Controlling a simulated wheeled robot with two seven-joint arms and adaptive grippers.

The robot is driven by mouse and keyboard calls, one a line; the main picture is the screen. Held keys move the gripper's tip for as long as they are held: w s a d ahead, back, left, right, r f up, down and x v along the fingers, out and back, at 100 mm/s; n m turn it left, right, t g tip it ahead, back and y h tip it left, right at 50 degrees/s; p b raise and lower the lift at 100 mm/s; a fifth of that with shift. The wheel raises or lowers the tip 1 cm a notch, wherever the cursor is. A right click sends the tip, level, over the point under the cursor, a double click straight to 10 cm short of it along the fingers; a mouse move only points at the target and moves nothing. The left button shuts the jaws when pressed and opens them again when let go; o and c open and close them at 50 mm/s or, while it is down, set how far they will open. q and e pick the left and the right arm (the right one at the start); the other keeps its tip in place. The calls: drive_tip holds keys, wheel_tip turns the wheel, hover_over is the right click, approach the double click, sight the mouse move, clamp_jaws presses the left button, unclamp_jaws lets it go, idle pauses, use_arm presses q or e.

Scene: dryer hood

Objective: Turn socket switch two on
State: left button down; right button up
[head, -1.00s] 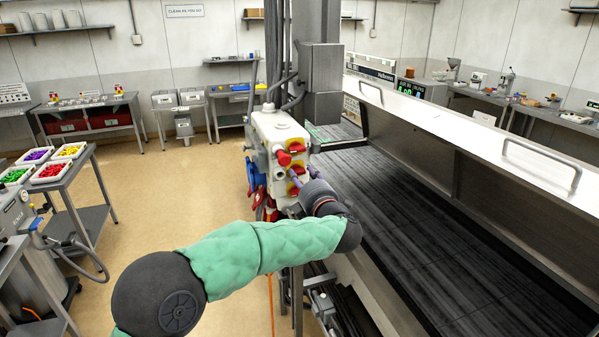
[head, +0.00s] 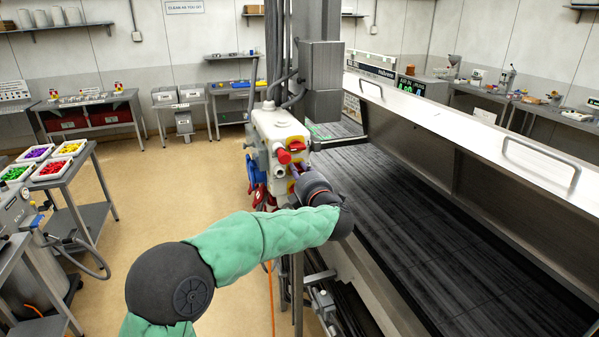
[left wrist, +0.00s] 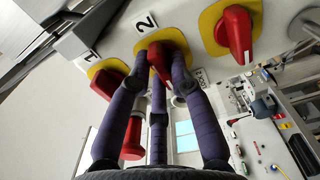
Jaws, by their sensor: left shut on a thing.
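The socket box (head: 278,128) is a pale box on a post beside the grey hood, with red switch handles on yellow plates. In the left wrist view, socket switch two (left wrist: 159,58) is a red handle on a yellow plate beside a label "2" (left wrist: 145,22). The purple fingers of my left gripper (left wrist: 162,72) are shut around this handle. They hide part of it, and I cannot tell its exact turn angle. In the head view my left gripper (head: 296,178) is at the box's right face, and the wrist hides that switch. My right gripper is not in view.
A switch beside label "1" (left wrist: 107,84) is left of the held one, and another red switch (left wrist: 236,35) is to its right. The long steel hood (head: 440,115) stands to the right. Cables and plugs hang below the box. The floor (head: 170,190) at left is clear.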

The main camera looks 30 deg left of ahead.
use_arm(q)
drive_tip(key=m+p, duration=0.2)
drive_tip(key=m, duration=0.1)
drive_tip(key=shift+m+p, duration=0.3)
drive_tip(key=shift+p, duration=0.1)
drive_tip(key=m+p, duration=0.4)
drive_tip(key=m, duration=0.1)
drive_tip(key=shift+w+d, duration=0.1)
drive_tip(key=m+p, duration=0.3)
drive_tip(key=m, duration=0.2)
drive_tip(key=shift+f+p, duration=0.1)
drive_tip(key=shift+p, duration=0.2)
drive_tip(key=shift+f+m+p, duration=0.2)
drive_tip(key=shift+m+p, duration=1.3)
drive_tip(key=shift+m, duration=0.6)
drive_tip(key=c, duration=1.1)
unclamp_jaws()
